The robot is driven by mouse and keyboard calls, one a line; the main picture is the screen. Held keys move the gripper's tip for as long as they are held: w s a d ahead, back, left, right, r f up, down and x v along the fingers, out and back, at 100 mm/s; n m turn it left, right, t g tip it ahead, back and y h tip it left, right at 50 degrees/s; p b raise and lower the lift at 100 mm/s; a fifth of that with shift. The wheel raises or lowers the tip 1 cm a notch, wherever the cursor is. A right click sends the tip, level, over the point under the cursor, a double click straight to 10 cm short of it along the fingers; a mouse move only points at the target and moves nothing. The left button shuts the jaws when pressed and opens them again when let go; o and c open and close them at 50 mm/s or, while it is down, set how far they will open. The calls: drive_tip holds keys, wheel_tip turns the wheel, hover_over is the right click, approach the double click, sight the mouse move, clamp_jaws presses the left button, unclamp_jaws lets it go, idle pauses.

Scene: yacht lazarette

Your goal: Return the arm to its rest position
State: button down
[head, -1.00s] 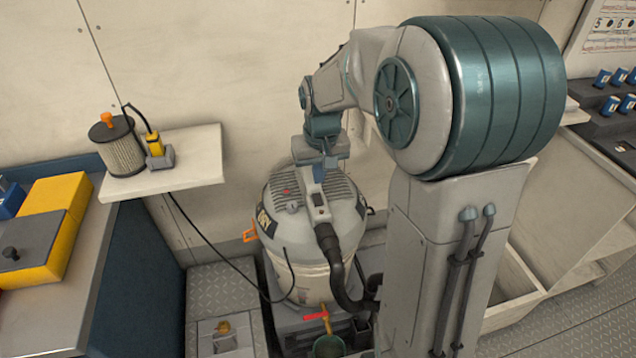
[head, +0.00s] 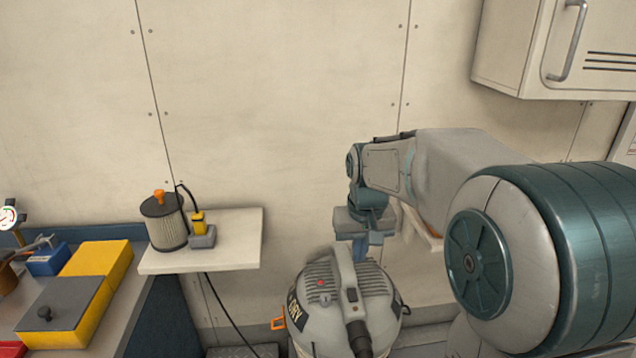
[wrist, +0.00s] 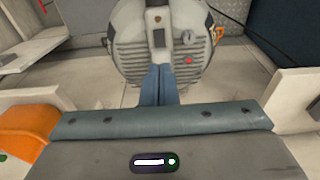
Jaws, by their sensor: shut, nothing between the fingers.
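My arm reaches in from the right in the head view, folded with its wrist over the grey canister vacuum (head: 342,300). My gripper (head: 360,250) points down above and behind the vacuum's top, with its tips partly hidden in the head view. In the wrist view my gripper (wrist: 158,88) shows its two blue fingers together, with nothing between them. The vacuum's ribbed lid (wrist: 125,50) lies beyond the fingertips. I cannot tell the exact gap between the fingertips and the lid.
A white wall shelf (head: 235,240) holds a filter canister (head: 165,222) and a small yellow device (head: 199,224). A yellow box (head: 100,265) sits on the left bench. A white cabinet (head: 548,50) hangs at the upper right. The wall above the shelf is clear.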

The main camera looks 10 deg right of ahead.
drive_tip(key=s+t+p, duration=0.1)
drive_tip(key=s+p, duration=0.1)
drive_tip(key=s, duration=1.7)
drive_tip(key=shift+f, duration=0.25)
